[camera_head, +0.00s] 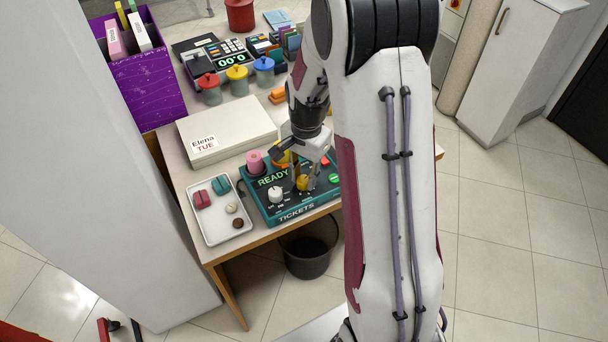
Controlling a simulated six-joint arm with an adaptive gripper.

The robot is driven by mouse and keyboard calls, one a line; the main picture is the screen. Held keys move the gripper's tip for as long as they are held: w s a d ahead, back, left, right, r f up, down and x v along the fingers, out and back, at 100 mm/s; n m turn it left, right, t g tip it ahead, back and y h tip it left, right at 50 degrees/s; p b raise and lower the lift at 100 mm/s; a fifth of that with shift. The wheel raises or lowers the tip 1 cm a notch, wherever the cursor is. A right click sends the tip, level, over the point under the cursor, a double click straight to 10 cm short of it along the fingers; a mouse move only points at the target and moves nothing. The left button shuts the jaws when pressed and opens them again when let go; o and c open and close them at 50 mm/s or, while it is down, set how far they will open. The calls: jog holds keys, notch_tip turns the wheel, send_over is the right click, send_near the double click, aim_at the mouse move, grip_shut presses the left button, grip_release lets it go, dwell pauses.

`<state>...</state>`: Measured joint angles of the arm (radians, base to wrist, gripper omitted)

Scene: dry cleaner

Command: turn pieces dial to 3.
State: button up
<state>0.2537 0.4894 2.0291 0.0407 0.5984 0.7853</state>
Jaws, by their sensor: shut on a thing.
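The teal ticket machine (296,211) sits at the front of the table, with "TICKETS" on its front and "READY" on its display. My gripper (304,182) points down over its top panel and is shut on the yellow dial (302,184). A white dial (275,195) stands to the left of it, free of my gripper. The small print around both dials is too small to read, so I cannot tell the dial's setting. My gripper's fingers hide part of the panel around the yellow dial.
A pink roll (255,163) stands at the machine's back left, with a red button (325,161) on the right. A white tray (213,232) with small items lies left. A cream box (227,130) lies behind. A dark bin (307,258) stands below the table edge.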

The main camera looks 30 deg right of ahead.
aim_at(305, 180)
jog(key=shift+s+m, duration=0.1)
jog(key=shift+m, duration=1.5)
jog(key=o, duration=1.1)
notch_tip(305, 180, up, 12)
jog(key=shift+s, duration=0.15)
